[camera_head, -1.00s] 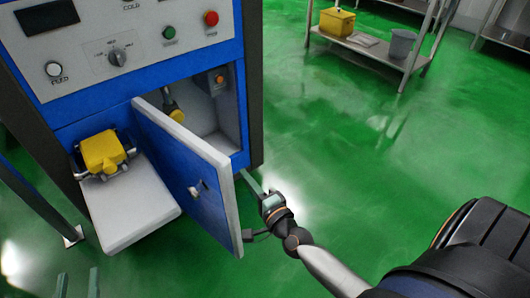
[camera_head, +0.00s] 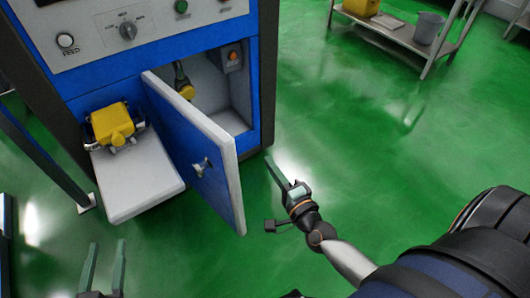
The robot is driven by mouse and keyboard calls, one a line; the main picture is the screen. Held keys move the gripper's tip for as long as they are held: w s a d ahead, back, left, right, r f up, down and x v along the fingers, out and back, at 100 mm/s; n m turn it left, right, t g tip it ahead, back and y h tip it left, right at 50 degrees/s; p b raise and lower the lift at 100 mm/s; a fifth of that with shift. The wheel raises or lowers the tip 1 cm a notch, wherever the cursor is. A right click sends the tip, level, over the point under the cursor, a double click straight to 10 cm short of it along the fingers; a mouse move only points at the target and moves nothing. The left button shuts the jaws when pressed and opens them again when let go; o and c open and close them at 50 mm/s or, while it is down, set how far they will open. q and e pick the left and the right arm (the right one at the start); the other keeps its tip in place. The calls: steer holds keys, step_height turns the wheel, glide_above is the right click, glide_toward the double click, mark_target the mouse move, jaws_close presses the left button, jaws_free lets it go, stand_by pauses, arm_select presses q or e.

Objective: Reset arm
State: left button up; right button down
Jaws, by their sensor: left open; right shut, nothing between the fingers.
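My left gripper (camera_head: 107,246) shows at the bottom left edge. Its two green fingers point up, spread apart with nothing between them. My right gripper (camera_head: 271,161) is to the right of the open blue door (camera_head: 195,150), clear of it, over the green floor. Its green fingers are shut together and empty, pointing up and left towards the machine's base. The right arm comes in from the lower right; most of the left arm is out of view.
The blue and grey machine (camera_head: 90,75) fills the upper left. Its door stands open, showing a yellow part (camera_head: 186,91) inside. A white shelf (camera_head: 140,178) sticks out below a yellow block (camera_head: 113,123). A metal rack (camera_head: 395,35) stands at the upper right. Green floor between is clear.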

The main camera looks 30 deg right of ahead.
arm_select(q)
steer(key=shift+s+f+g, duration=0.2)
steer(key=shift+f+g, duration=0.1)
steer(key=shift+f, duration=0.45)
arm_select(e)
steer(key=s, duration=0.4)
steer(key=shift+s+a, duration=0.15)
steer(key=shift+s, duration=0.05)
